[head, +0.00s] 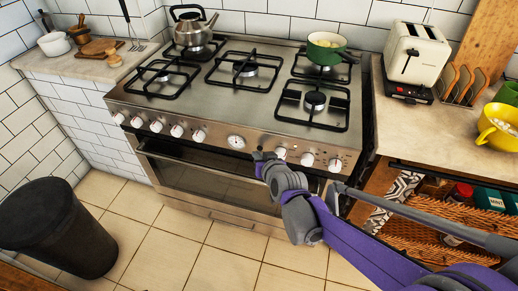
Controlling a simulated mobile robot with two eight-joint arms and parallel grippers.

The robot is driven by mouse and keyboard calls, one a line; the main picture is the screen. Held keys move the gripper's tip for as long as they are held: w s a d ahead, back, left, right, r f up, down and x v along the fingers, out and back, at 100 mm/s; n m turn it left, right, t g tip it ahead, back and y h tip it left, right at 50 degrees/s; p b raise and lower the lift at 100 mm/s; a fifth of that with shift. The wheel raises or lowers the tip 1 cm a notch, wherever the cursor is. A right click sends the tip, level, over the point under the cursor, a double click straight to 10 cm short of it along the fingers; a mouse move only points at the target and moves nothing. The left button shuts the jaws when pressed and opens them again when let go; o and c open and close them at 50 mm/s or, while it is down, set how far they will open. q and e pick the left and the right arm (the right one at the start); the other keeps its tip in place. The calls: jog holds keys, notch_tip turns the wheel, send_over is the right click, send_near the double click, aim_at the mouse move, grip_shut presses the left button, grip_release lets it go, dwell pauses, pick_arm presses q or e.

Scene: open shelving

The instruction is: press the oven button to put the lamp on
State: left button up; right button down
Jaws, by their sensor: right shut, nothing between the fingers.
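The oven (210,178) is a stainless steel range with a gas hob on top and a glass door below. Its front panel carries a row of white and red knobs, a round dial (237,142) and small marks near the right end (338,163). I cannot tell which small part is the button. My right gripper (260,158) is shut and empty, just in front of the panel, right of the dial and below a knob (281,153). I cannot tell whether it touches the panel. The oven window looks dark. My left gripper is out of view.
A kettle (193,30) and a green pot (325,48) stand on the hob. A toaster (414,58) and yellow cup (497,127) are on the right counter, above wicker baskets (440,225). A black bin (57,228) stands at left. The tiled floor before the oven is clear.

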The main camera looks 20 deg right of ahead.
jog(key=s+a, duration=0.3)
jog(key=s, duration=0.2)
jog(key=shift+a+p, duration=0.2)
jog(key=shift+p, duration=0.2)
dwell(0.4)
